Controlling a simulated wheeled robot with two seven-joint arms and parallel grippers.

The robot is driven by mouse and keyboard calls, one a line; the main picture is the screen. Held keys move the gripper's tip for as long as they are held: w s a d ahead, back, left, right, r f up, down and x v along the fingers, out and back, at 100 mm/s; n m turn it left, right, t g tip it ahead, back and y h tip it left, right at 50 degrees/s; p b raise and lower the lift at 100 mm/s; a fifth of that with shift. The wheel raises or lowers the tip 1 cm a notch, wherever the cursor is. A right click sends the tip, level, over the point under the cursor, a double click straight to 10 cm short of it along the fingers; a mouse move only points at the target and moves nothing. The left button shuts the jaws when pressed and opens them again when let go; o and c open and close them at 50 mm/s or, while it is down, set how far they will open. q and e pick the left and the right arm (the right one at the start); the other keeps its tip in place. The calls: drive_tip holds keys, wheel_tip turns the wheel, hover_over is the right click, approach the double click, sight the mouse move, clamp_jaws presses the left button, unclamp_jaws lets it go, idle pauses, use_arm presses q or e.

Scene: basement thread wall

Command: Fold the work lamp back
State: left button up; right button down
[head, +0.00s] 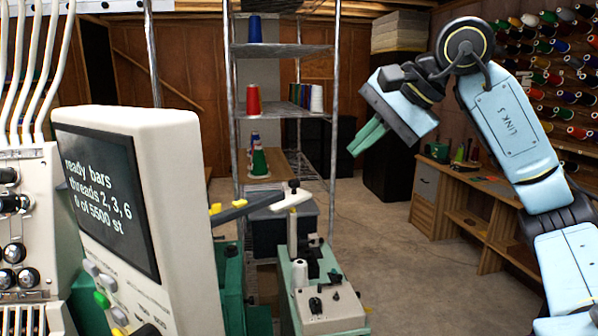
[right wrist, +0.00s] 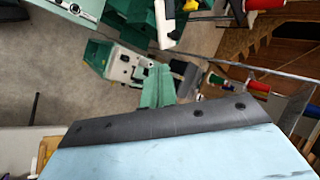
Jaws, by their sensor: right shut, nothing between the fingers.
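A dark bar (head: 245,210) with yellow parts reaches right from behind the screen housing. It ends near a short cream head with a black knob (head: 291,198) above the green-and-cream machine (head: 330,308). This looks like the work lamp, but I cannot tell for sure which part belongs to it. My right gripper (head: 369,137) has pale blue sides and green fingers, shut and empty. It hangs in the air above and to the right of the lamp, clear of it. The fingers (right wrist: 157,88) also show in the right wrist view. My left gripper is not in view.
A cream screen housing (head: 155,180) stands close at the left, beside a thread machine (head: 22,240). A wire shelf (head: 280,115) with thread cones stands behind. A wooden bench (head: 475,195) lines the right wall. The concrete floor (head: 385,235) between is clear.

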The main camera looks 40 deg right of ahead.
sight(296, 190)
drive_tip(key=x, duration=0.4)
drive_tip(key=w+r+p+x, duration=0.1)
drive_tip(key=x, duration=0.6)
drive_tip(key=shift+w+a, duration=0.4)
drive_tip(key=shift+w, duration=0.15)
drive_tip(key=shift+w+a+f, duration=0.1)
drive_tip(key=shift+w+f, duration=0.05)
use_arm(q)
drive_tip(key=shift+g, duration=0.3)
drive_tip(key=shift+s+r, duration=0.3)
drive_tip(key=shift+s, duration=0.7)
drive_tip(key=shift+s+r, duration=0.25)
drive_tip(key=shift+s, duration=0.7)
